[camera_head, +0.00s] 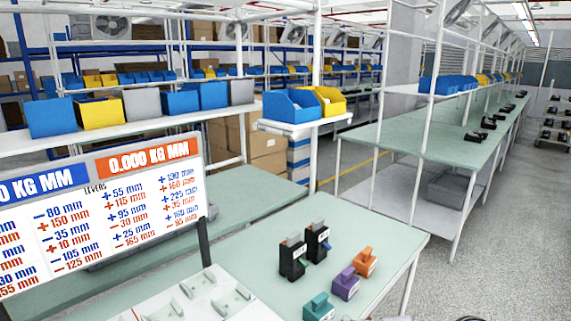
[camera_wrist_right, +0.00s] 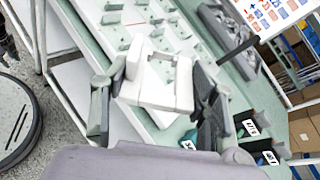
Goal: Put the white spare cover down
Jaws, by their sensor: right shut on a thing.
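The white spare cover (camera_wrist_right: 160,78) is between the fingers of my right gripper (camera_wrist_right: 152,100) in the right wrist view. The dark fingers press on it from both sides, and it is above the pale green table top (camera_wrist_right: 88,12). Whether it touches the table I cannot tell. The cover cannot be made out in the head view. My left gripper is in neither view.
On the table (camera_head: 385,232) stand two black breakers (camera_head: 292,262) and orange (camera_head: 361,265), purple (camera_head: 345,284) and teal (camera_head: 318,308) labelled blocks. The table's right corner is clear.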

